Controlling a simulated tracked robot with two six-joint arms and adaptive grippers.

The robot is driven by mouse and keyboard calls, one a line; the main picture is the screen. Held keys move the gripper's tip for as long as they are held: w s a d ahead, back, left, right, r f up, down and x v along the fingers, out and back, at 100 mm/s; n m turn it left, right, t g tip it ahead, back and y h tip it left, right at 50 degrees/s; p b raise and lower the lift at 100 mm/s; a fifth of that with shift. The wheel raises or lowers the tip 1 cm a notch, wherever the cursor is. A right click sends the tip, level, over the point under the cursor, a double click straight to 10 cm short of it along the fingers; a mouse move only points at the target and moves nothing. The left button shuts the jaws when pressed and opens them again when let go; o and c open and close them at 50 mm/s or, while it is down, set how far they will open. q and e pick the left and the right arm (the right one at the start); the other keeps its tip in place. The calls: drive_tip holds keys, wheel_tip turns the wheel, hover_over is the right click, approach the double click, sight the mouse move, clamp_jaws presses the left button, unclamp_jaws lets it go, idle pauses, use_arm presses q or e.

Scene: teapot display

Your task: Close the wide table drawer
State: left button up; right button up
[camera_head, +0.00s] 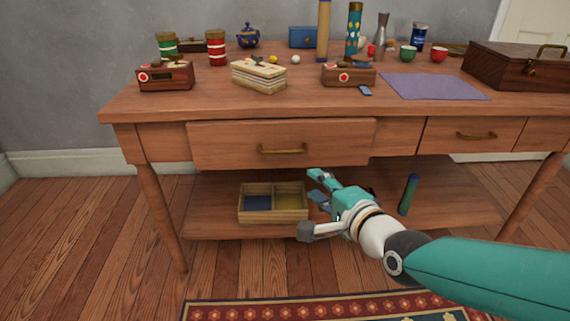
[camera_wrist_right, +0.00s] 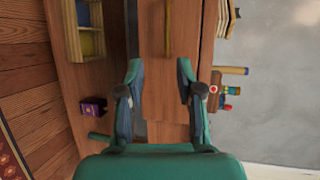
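The wide table drawer (camera_head: 230,145) is in the left and middle of the table front. Its front stands out a little from the frame, so it looks partly open. Its brass handle (camera_head: 282,150) is bare, and the handle also shows at the top of the wrist view (camera_wrist_right: 168,28). My right gripper (camera_head: 312,204) is in front of the table, below and right of that handle. Its fingers are spread with nothing between them, as the wrist view also shows (camera_wrist_right: 159,75). No contact with the drawer is visible. My left gripper is out of view.
A smaller drawer (camera_head: 450,135) to the right looks flush. The lower shelf holds a divided wooden box (camera_head: 273,216) and a green-blue cylinder (camera_head: 408,195). Jars, boxes and cups crowd the tabletop (camera_head: 300,105). A patterned rug (camera_head: 250,310) lies in front.

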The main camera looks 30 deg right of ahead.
drive_tip(key=p, duration=0.4)
approach(285, 155)
drive_tip(key=w+a, duration=0.1)
drive_tip(key=w, duration=0.5)
drive_tip(key=shift+r, duration=0.4)
clamp_jaws()
